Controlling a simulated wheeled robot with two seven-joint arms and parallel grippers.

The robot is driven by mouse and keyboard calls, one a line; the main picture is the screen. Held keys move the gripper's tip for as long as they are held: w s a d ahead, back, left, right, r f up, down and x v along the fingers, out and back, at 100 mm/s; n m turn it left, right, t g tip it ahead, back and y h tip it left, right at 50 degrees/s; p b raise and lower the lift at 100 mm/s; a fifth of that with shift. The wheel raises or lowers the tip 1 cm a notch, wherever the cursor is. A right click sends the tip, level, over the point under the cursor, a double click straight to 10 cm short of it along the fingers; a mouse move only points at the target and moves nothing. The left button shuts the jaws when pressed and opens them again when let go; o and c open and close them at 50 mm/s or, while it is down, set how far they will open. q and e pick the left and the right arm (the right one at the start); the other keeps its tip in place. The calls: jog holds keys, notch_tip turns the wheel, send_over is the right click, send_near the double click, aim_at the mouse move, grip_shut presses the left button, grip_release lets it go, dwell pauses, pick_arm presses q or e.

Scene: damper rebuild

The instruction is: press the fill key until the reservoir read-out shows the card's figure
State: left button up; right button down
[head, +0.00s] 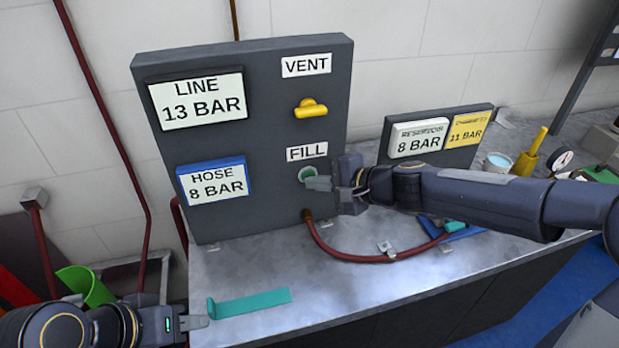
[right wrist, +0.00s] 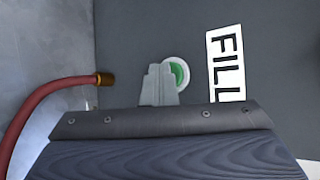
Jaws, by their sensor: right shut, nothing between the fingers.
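The green fill key (head: 306,172) sits in a pale ring under the FILL label on the dark panel (head: 250,120). My right gripper (head: 318,183) is shut and empty, its fingertips right at the key. In the right wrist view the shut fingers (right wrist: 158,84) partly cover the green key (right wrist: 179,73); I cannot tell whether they touch it. The white reservoir read-out (head: 418,138) shows 8 BAR. The yellow card (head: 466,131) beside it reads 11 BAR. My left gripper (head: 192,322) is low at the left, near the bench's front edge; its jaw state is unclear.
The panel also bears a LINE display (head: 197,101) at 13 BAR, a HOSE display (head: 212,180) at 8 BAR and a yellow vent knob (head: 311,108). A red hose (head: 370,256) runs along the bench. A teal strip (head: 250,303) lies near the front edge.

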dwell(0.4)
jog(key=shift+s+d+b, duration=0.3)
jog(key=shift+s+b, duration=0.2)
jog(key=shift+s, duration=0.35)
jog(key=s, duration=0.1)
jog(key=s+d+b, duration=0.1)
jog(key=s, duration=0.1)
jog(key=s+b, duration=0.1)
jog(key=shift+s+d, duration=0.25)
jog(key=shift+s, duration=0.15)
